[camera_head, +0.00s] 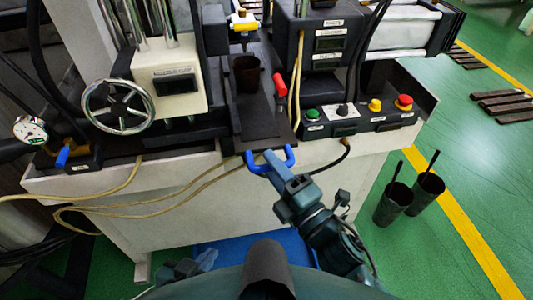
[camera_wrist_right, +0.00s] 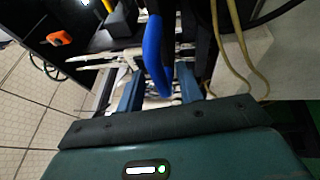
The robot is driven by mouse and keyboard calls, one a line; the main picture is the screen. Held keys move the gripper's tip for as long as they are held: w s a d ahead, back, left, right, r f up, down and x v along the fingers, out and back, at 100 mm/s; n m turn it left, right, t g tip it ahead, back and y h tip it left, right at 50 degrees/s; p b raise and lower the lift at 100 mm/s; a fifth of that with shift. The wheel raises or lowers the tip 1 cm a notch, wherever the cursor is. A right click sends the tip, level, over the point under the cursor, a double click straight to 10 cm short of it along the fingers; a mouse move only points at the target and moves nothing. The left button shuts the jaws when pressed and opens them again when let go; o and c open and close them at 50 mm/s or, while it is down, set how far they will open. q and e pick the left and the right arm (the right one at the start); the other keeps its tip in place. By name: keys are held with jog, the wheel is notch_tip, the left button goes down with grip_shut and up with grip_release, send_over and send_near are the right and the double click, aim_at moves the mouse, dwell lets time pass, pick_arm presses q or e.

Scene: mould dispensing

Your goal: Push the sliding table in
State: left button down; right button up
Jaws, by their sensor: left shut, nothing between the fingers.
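The sliding table (camera_head: 262,130) is a dark flat plate running front to back in the machine's middle. Its blue U-shaped handle (camera_head: 256,166) is at the front edge, and it also shows in the right wrist view (camera_wrist_right: 153,50). A dark cup (camera_head: 247,76) stands upright on the plate toward the back. My right gripper (camera_head: 274,160) is at the handle. In the right wrist view its fingers (camera_wrist_right: 159,88) are apart, on either side of the blue handle, with visible gaps. My left gripper (camera_head: 190,265) is low at the left, shut and empty, away from the handle.
A handwheel (camera_head: 118,106) and gauge (camera_head: 30,130) are left of the table. A button box (camera_head: 358,117) and red-handled lever (camera_head: 280,86) are right. Yellowish hoses (camera_head: 185,190) loop in front. Two dark cups with sticks (camera_head: 410,197) stand on the green floor.

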jog(key=shift+x, duration=1.3)
jog(key=shift+c, duration=0.4)
jog(key=c, duration=0.5)
jog(key=shift+r, duration=0.15)
grip_shut()
